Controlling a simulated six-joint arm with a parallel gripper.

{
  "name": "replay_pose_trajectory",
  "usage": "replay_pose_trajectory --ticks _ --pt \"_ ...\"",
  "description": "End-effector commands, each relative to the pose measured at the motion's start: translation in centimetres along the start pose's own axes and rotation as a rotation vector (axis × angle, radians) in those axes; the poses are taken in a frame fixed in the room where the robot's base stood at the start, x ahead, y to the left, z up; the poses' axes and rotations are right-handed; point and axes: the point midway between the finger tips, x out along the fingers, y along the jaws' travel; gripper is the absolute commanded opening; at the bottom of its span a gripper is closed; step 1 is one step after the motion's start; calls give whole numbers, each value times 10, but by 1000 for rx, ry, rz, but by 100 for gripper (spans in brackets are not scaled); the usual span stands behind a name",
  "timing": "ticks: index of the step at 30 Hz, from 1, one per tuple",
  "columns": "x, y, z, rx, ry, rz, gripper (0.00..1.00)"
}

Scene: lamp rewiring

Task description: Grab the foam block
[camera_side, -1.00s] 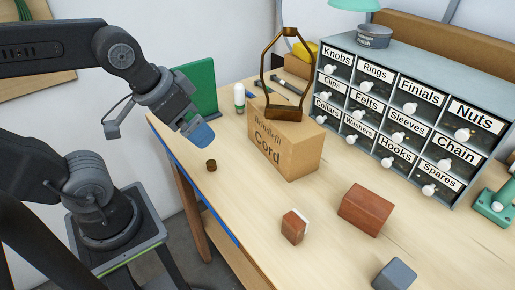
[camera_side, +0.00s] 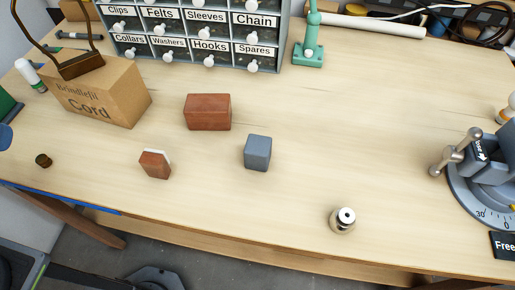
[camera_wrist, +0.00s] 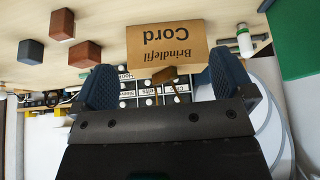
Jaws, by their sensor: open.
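A grey-blue block (camera_side: 257,152), which looks like the foam block, sits on the bench in the middle of the side view. It also shows at the left in the wrist view (camera_wrist: 30,52). My gripper (camera_wrist: 165,82) is open and empty, its two dark blue pads apart in the wrist view. The grey-blue block lies outside the pads, well off to their left. In the side view only a blue fingertip shows at the left edge, far from the block; the rest is out of frame.
A larger red-brown block (camera_side: 208,112) and a small brown block with a white side (camera_side: 155,163) sit left of the grey-blue one. A cord box (camera_side: 100,92) stands farther left. A small metal piece (camera_side: 343,220) is nearer the front edge. Drawers (camera_side: 190,35) stand behind.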

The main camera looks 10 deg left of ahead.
Motion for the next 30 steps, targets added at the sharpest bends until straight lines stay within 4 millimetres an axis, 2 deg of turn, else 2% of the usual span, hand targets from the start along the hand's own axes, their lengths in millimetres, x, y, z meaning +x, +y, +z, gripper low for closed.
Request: replay_pose_trajectory --ticks 8,15,23,26,30 --pt "0 0 0 0 0 0 100" --pt "0 0 0 0 0 0 78" --pt "-1 1 -2 0 -2 2 78" --pt "-4 8 -16 1 -21 16 78" --pt "-10 32 -55 1 -79 52 78"
